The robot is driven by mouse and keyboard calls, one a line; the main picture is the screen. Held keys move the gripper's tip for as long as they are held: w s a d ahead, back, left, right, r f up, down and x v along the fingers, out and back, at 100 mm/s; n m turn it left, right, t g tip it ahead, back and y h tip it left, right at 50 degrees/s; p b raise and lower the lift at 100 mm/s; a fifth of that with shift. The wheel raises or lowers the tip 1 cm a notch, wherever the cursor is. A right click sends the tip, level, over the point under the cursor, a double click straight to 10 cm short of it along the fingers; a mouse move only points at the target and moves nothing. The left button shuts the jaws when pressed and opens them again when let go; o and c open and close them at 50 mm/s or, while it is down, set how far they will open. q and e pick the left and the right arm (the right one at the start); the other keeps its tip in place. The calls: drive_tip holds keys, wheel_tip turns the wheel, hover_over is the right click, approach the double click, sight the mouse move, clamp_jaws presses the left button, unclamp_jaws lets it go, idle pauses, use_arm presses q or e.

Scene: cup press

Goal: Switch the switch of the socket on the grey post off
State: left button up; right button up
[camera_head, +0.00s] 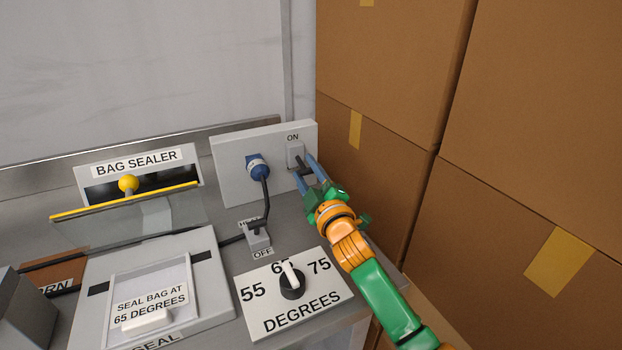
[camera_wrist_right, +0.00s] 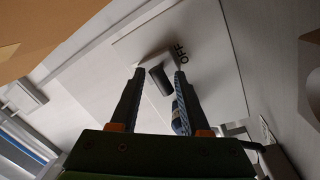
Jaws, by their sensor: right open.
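The socket is a light grey panel (camera_head: 228,172) standing at the back of the counter, with a blue plug (camera_head: 257,166) in its left part. On its right part is the switch (camera_head: 295,152), with the word ON above it. The right wrist view shows its dark lever (camera_wrist_right: 160,79) beside the word OFF. My right gripper (camera_head: 304,168) is open in front of the switch. In the wrist view the lever appears between the two fingertips (camera_wrist_right: 157,73); I cannot tell whether either finger touches it. My left gripper is out of view.
Brown cartons (camera_head: 385,170) are stacked close to the right of my right arm. A bag sealer (camera_head: 140,185) is at the left. A heat switch (camera_head: 258,238) and a degrees dial (camera_head: 291,283) sit in front of the panel. A black cord runs down from the plug.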

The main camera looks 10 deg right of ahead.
sight(307, 172)
drive_tip(key=v, duration=0.6)
drive_tip(key=shift+w, duration=0.1)
